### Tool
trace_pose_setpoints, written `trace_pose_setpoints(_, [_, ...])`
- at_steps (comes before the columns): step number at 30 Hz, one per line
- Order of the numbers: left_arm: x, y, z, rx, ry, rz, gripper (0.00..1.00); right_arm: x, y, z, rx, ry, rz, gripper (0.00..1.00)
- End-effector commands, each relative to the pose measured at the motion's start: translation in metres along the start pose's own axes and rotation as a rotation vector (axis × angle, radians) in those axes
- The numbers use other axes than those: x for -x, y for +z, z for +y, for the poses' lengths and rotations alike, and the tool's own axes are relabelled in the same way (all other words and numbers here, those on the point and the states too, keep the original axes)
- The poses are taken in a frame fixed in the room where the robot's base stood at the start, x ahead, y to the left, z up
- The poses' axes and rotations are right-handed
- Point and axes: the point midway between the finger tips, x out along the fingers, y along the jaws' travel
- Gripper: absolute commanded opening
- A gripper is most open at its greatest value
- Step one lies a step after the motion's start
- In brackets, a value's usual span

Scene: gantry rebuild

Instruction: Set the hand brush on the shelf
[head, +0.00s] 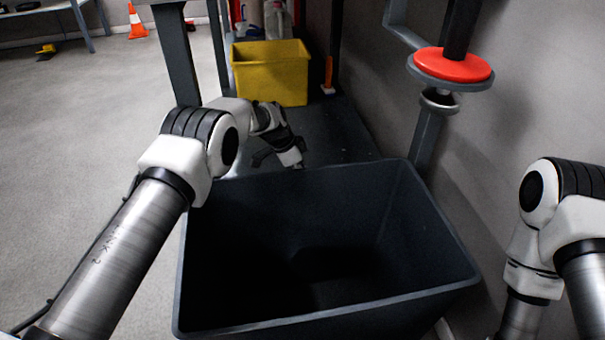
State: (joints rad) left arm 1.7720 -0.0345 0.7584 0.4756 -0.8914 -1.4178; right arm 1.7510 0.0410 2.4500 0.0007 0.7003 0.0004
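An orange upright thing with a pale lower end, which looks like the hand brush (328,76), stands at the back beside the yellow bin, close to a dark post. A dark flat surface, apparently the shelf (335,135), lies behind the big dark bin and under the yellow one. My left gripper (282,160) is at the far rim of the dark bin, short of the orange thing and apart from it. Its fingers are small and partly hidden, and I see nothing clearly held. My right arm shows at the right edge; its gripper is out of view.
A large, deep, dark bin (418,205) fills the front middle. A yellow bin (270,75) stands behind, with bottles (277,20) beyond it. A red disc on a post (452,66) juts from the right wall. Open floor (70,130) lies left, with a traffic cone (137,22).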

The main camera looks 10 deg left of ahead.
Motion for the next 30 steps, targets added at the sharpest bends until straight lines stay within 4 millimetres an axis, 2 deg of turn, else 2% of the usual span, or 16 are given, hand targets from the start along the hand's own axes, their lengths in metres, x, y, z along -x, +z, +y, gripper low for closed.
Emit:
trace_pose_setpoints(1, [-0.007,0.004,0.003,0.002,0.007,-0.004,0.00,-0.002,0.000,0.000,0.000,0.000,0.000,0.46])
trace_pose_setpoints(4, [-0.008,0.004,0.003,0.002,0.009,-0.005,0.00,-0.002,0.000,0.000,0.000,0.000,0.000,0.46])
trace_pose_setpoints(5, [-0.009,0.005,0.004,0.003,0.010,-0.006,0.47,-0.002,0.000,0.000,-0.001,0.000,0.001,0.46])
trace_pose_setpoints(6, [-0.009,0.005,0.004,0.003,0.010,-0.006,0.61,-0.002,0.000,0.000,0.000,0.000,0.001,0.46])
trace_pose_setpoints(17, [-0.001,0.001,0.002,0.002,0.006,-0.004,0.61,0.002,0.000,0.000,0.000,0.000,0.000,0.46])
trace_pose_setpoints(20, [0.015,-0.004,0.002,0.002,0.005,-0.004,0.61,0.013,0.000,0.000,0.001,0.000,-0.001,0.46])
trace_pose_setpoints(27, [0.068,-0.004,0.002,0.003,0.007,-0.003,0.61,0.039,0.000,-0.001,0.002,0.000,-0.001,0.46])
trace_pose_setpoints(30, [0.079,-0.003,0.002,0.003,0.007,-0.003,0.61,0.043,0.000,-0.001,0.002,0.000,-0.001,0.46])
